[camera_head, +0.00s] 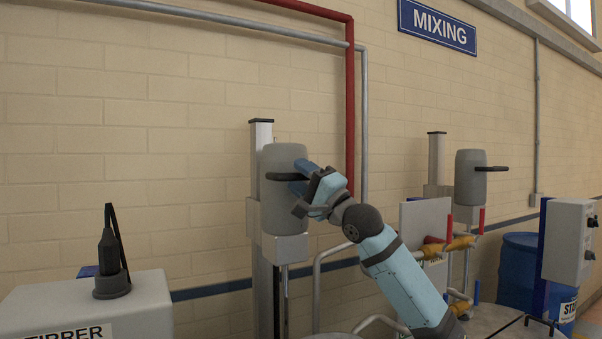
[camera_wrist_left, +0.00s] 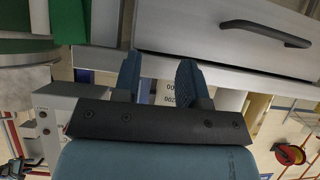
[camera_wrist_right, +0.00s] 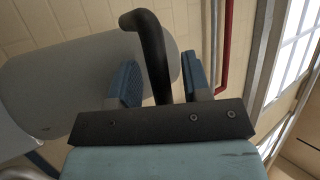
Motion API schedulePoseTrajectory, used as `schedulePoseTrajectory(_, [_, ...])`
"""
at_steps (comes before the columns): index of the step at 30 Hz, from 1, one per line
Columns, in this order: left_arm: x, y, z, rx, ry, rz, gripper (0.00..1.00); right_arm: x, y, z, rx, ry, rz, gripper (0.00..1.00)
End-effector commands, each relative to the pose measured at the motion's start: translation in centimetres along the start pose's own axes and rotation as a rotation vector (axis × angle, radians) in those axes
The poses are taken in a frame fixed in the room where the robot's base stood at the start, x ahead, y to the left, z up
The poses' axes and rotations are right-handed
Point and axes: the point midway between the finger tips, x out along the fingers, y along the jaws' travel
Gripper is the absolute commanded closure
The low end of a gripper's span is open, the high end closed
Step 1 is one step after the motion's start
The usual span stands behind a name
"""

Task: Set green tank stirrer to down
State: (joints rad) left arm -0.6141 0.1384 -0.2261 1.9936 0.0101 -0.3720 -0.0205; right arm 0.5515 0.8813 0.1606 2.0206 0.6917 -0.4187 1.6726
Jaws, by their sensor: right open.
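A grey cylindrical stirrer motor (camera_head: 283,215) sits on a vertical column against the wall in the head view, with a black handle (camera_head: 284,177) on its front. My right gripper (camera_head: 302,188) is at this handle. In the right wrist view the curved handle (camera_wrist_right: 153,50) stands between the two open fingers (camera_wrist_right: 160,82), beside the grey motor body (camera_wrist_right: 65,85). I cannot tell whether the fingers touch it. The tank below is mostly out of view, and its colour is hidden. My left gripper (camera_wrist_left: 160,80) is open and empty in its own wrist view.
A second grey stirrer (camera_head: 469,178) with a black handle stands to the right. Pipes with red and yellow valve parts (camera_head: 448,244) lie between. A blue barrel (camera_head: 518,268), a grey control box (camera_head: 570,240) and a white box (camera_head: 90,305) flank the area. A drawer (camera_wrist_left: 230,40) faces my left gripper.

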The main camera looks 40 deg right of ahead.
Motion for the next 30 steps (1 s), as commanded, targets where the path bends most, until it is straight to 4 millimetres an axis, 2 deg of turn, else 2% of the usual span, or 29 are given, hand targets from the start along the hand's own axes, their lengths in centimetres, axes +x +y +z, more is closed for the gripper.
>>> schedulePoseTrajectory(6, [0.0, 0.0, 0.5, -0.001, -0.009, 0.0, 0.61, 0.0, 0.0, 0.0, 0.0, 0.0, 0.0, 0.56])
schedulePoseTrajectory(12, [0.0, 0.2, 0.5, -0.002, -0.009, 0.004, 0.61, 0.0, 0.0, 0.0, 0.0, 0.0, -0.001, 1.0])
schedulePoseTrajectory(18, [0.0, 0.4, 0.4, -0.003, -0.006, 0.007, 0.61, -0.1, 0.1, 0.1, 0.001, 0.0, 0.0, 1.0])
schedulePoseTrajectory(22, [0.4, 0.5, 0.8, -0.004, -0.004, 0.008, 0.61, -0.7, 1.1, 0.3, 0.002, -0.001, 0.001, 1.0])
schedulePoseTrajectory(26, [1.2, 0.6, 2.0, -0.005, -0.004, 0.011, 0.61, -1.9, 3.2, 0.9, 0.005, -0.001, 0.002, 1.0])
schedulePoseTrajectory(30, [2.5, 0.7, 3.9, -0.005, -0.003, 0.013, 0.61, -4.0, 6.6, 1.8, 0.006, -0.001, 0.004, 1.0])
